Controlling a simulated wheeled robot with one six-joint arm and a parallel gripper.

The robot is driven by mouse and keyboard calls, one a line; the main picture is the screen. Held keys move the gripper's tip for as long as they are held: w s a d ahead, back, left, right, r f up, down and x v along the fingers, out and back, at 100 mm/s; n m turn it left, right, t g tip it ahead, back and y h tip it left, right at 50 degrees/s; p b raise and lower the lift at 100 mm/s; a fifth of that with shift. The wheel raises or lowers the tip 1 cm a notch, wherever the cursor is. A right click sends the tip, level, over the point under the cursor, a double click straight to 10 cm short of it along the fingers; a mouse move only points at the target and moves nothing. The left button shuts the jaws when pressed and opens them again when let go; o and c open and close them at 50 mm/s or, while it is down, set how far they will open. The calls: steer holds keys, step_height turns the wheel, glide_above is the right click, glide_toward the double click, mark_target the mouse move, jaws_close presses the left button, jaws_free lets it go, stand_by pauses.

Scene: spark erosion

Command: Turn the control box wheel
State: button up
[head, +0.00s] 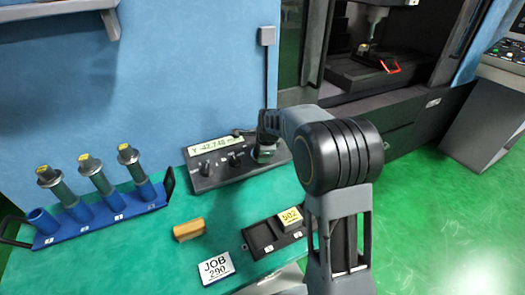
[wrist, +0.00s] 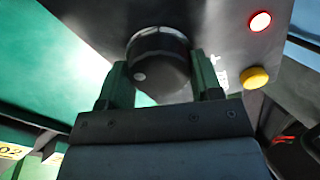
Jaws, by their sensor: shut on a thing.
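The control box (head: 215,180) is a dark panel on the green bench, with a lit readout (head: 215,145) starting "Y -42.748". The control box wheel (wrist: 160,50) is a round black knob with a white dot on its face, seen in the wrist view. My gripper (wrist: 160,76) is shut on the wheel, with one green finger at each side of it. In the head view my gripper (head: 262,152) is at the box's right end and hides the wheel there.
Two small dark knobs stand on the box's left part. A red lit button (wrist: 260,21) and a yellow button (wrist: 254,77) are beside the wheel. A blue rack (head: 100,222), an orange block (head: 188,230), a JOB 290 sign (head: 216,267) and a black tray (head: 262,238) occupy the bench.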

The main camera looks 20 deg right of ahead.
steer(key=shift+s+f, duration=0.15)
steer(key=shift+f, duration=0.2)
steer(key=o, duration=0.8)
steer(key=shift+o, duration=0.5)
steer(key=shift+w, duration=0.2)
steer(key=a+v, duration=0.1)
steer(key=v, duration=1.3)
steer(key=shift+d, duration=0.4)
